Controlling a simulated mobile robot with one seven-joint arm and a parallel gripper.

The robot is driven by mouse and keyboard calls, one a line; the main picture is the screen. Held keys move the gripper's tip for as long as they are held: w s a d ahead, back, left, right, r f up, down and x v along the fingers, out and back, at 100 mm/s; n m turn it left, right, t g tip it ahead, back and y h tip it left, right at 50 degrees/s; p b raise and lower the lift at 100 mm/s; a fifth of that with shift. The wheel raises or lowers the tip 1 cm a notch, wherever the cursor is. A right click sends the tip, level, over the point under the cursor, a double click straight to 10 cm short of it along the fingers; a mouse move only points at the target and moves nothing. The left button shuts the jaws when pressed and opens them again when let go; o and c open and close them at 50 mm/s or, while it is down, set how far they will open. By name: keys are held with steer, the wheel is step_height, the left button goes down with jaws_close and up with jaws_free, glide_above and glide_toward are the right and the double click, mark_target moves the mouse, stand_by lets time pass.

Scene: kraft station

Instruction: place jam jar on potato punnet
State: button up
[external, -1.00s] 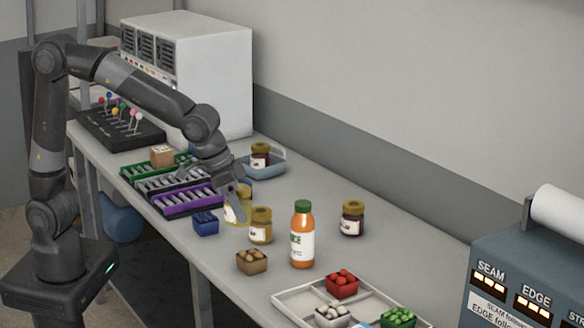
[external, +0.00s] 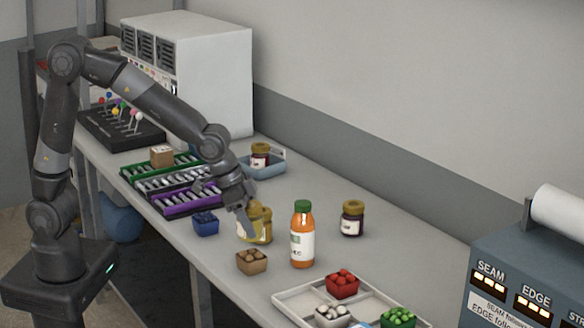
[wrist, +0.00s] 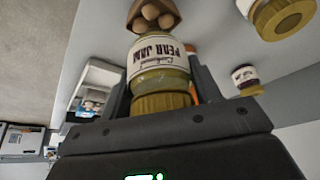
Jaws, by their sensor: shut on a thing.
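My gripper (external: 248,228) is shut on a pear jam jar with a yellow lid; in the wrist view its fingers (wrist: 162,84) flank the jar (wrist: 160,62), and its white label reads PEAR JAM. In the external view the held jar and another yellow-lidded jar (external: 265,224) overlap, so their gap is unclear. The potato punnet (external: 252,262), a small brown box with several potatoes, stands on the bench in front of the gripper. It also shows beyond the jar in the wrist view (wrist: 145,28). The jar looks apart from the punnet.
An orange juice bottle (external: 302,238) stands right of the punnet, with a dark jam jar (external: 352,219) behind. A blue punnet (external: 206,224) is at left. A pale divided tray (external: 290,297) with several punnets lies at front right. Purple-edged racks (external: 185,202) are behind left.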

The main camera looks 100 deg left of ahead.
steer(key=shift+f, duration=2)
steer(key=shift+f, duration=0.1)
steer(key=o, duration=1.2)
steer(key=shift+o, duration=0.2)
steer(key=a+v, duration=0.1)
steer(key=v, duration=1.1)
steer(key=s+d+r+m, duration=0.1)
steer(key=s+d, duration=0.2)
steer(key=s, duration=0.9)
steer(key=s+d+r+t, duration=0.1)
steer(key=s+d+r, duration=0.1)
steer(key=s, duration=1)
steer(key=shift+s+d+r+m+h, duration=0.3)
steer(key=shift+d+m, duration=0.1)
steer(key=shift+d, duration=0.1)
steer(key=shift+w, duration=0.1)
